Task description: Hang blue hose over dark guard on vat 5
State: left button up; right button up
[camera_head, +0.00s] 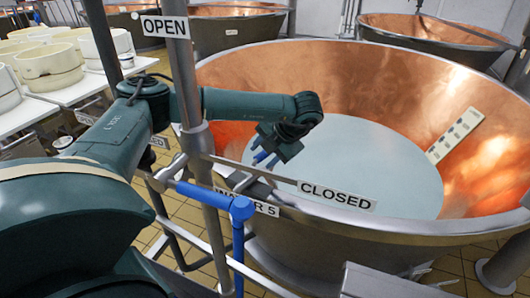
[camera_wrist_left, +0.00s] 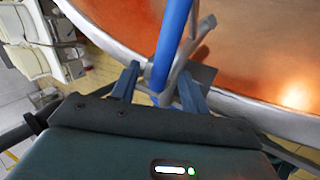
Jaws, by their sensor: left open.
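The blue hose (camera_head: 239,245) has a bent top at the front pipework of vat 5 (camera_head: 330,235) and hangs down outside the rim. In the left wrist view the blue hose (camera_wrist_left: 174,40) runs upward from between the fingers. My left gripper (camera_head: 263,160) is over the near left rim in the head view, fingers angled down and left. It is open; its two fingers (camera_wrist_left: 160,88) stand apart on either side of the hose in the wrist view, and I cannot tell whether they touch it. I cannot clearly make out the dark guard. My right gripper is not in view.
An upright grey post with an OPEN sign (camera_head: 165,27) stands left of the vat. A CLOSED sign (camera_head: 337,196) is at the near rim. White moulds (camera_head: 50,66) sit on tables at left. Other copper vats (camera_head: 430,38) stand behind.

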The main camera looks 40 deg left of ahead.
pick_arm(q)
jog(key=v, duration=1.3)
jog(key=shift+p, duration=0.35)
